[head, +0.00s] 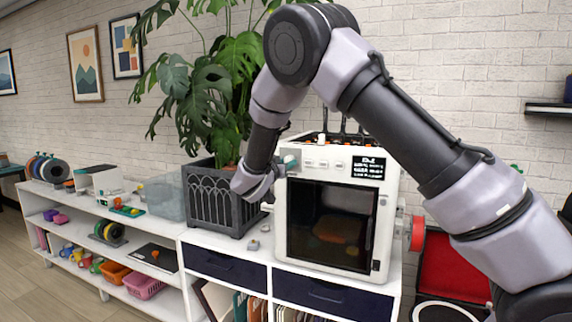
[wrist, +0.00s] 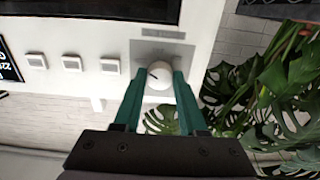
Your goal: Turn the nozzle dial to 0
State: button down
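The printer (head: 332,225) is a white box with a dark front window, standing on the white shelf unit. The nozzle dial (wrist: 159,76) is a small white round knob on a grey plate of the printer's front panel. A short dark mark on it points to the upper left in the wrist view. My gripper (wrist: 160,74) has its teal fingers on both sides of the dial, apparently touching it. In the head view my gripper (head: 290,163) is at the panel's left end and hides the dial. No numbers around the dial are readable.
Several square buttons (wrist: 72,63) and a dark display (head: 368,168) lie along the panel beside the dial. A potted plant in a dark planter (head: 212,203) stands close to the printer's left side, its leaves near my gripper.

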jog(key=shift+n, duration=0.4)
jog(key=n, duration=2.3)
jog(key=shift+r, duration=0.1)
dwell(0.4)
jog(key=shift+c, duration=2.3)
grip_release()
jog(key=shift+s, duration=0.1)
